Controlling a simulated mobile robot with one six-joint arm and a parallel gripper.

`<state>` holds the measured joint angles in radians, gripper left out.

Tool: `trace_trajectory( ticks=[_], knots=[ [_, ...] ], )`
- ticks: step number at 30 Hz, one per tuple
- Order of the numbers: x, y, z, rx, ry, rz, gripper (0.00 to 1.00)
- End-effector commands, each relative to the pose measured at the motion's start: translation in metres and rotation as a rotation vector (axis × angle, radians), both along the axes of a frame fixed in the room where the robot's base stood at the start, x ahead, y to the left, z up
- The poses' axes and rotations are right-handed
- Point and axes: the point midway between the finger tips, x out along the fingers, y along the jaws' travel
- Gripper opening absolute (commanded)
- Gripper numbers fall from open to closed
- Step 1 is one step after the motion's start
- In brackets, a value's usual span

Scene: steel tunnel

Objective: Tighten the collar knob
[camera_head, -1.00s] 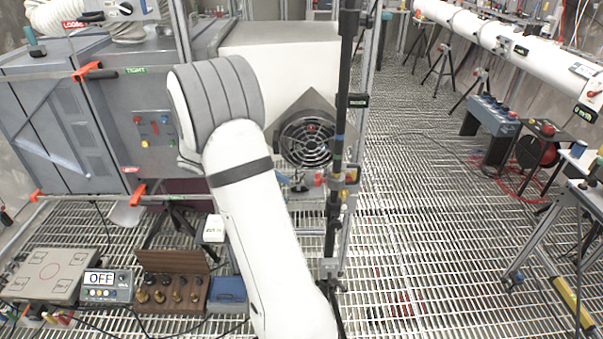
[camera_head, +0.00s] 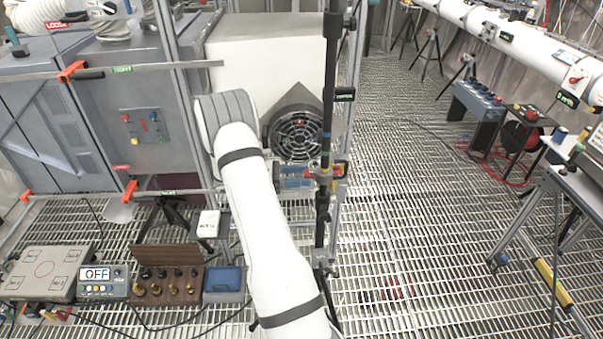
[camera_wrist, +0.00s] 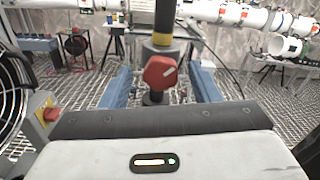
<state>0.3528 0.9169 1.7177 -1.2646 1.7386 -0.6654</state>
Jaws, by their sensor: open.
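A red collar knob (camera_wrist: 160,72) with a pale line on its face sits on a dark upright pole (camera_wrist: 164,18), just below a yellow band, in the middle of the wrist view. My gripper (camera_wrist: 160,80) is open, with one blue finger to the left of the knob and one to the right. Gaps show between the knob and both fingers, and I cannot tell whether the fingertips reach past it. In the head view the pole (camera_head: 330,90) stands right of my arm, and my gripper (camera_head: 308,174) is beside it, partly hidden.
A round fan (camera_head: 297,136) stands behind the pole, close to my gripper's left; its guard also shows in the wrist view (camera_wrist: 12,95). A box with an OFF display (camera_head: 97,283) and a wooden knob block (camera_head: 168,286) lie lower left.

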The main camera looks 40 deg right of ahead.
Motion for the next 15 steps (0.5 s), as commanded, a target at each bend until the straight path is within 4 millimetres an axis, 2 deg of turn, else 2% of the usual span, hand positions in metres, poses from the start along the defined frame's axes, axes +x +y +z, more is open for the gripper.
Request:
trace_trajectory(
  ticks=[4, 12, 15],
  knots=[
    [-0.007, -0.0082, 0.0006, 0.0, -0.001, 0.0, 0.56],
    [-0.0081, -0.0094, -0.0006, 0.001, -0.002, 0.002, 0.56],
    [-0.008, -0.0093, -0.0006, 0.0, -0.002, 0.002, 0.49]
  ],
)
